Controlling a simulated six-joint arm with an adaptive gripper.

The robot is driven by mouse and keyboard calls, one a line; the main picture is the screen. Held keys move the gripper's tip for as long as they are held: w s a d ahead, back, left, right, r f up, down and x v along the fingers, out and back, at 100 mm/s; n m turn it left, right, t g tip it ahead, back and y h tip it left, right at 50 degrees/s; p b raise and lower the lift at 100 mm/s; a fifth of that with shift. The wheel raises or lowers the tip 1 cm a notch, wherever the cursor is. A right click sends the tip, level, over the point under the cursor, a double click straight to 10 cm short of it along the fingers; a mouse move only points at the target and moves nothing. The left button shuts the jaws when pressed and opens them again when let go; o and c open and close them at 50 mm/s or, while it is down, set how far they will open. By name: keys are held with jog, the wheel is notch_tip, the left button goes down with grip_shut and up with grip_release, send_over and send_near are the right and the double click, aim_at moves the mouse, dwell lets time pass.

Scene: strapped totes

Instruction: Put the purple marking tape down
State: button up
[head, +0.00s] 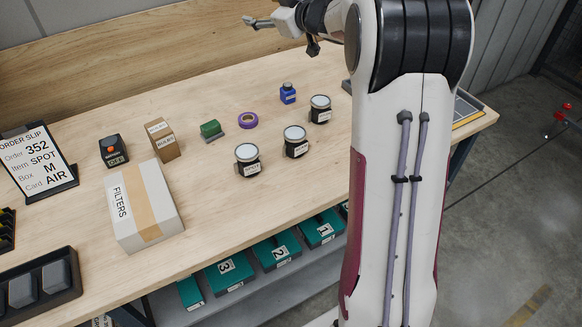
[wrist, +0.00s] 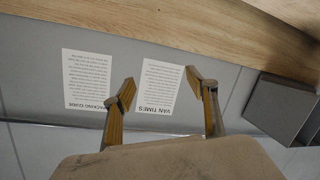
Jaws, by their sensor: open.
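The purple marking tape (head: 248,121) is a ring lying flat on the wooden table, in the head view. My gripper (head: 253,22) is high up at the top of the head view, well away from the tape. In the wrist view my gripper (wrist: 158,84) has its two fingers spread apart, with nothing visible between them. The tape does not show in the wrist view.
Three dark jars with pale lids (head: 295,142) stand right of and in front of the tape. Two printed sheets (wrist: 160,86) show beyond my fingers.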

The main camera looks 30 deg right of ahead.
jog(key=s+a+r+m+g+h, duration=0.1)
jog(key=s+a+r+m+h, duration=0.15)
jog(key=s, duration=0.55)
jog(key=s+a+r+m+g+h, duration=0.1)
jog(key=s+a+r+m+h, duration=0.2)
jog(key=s, duration=0.5)
jog(key=s+a+f+g+y, duration=0.1)
jog(key=s+a+f, duration=0.4)
jog(key=s, duration=0.6)
jog(key=s+a+f+g+y, duration=0.1)
jog(key=s+a+f+g, duration=0.3)
jog(key=s, duration=0.7)
jog(key=s+a+f+g+y, duration=0.1)
jog(key=s+a+f, duration=0.4)
jog(key=s, duration=0.6)
notch_tip(320, 180, down, 2)
jog(key=shift+a+f+m+g, duration=0.3)
jog(key=shift+m+g, duration=0.15)
jog(key=shift+g, duration=0.35)
dwell(2.2)
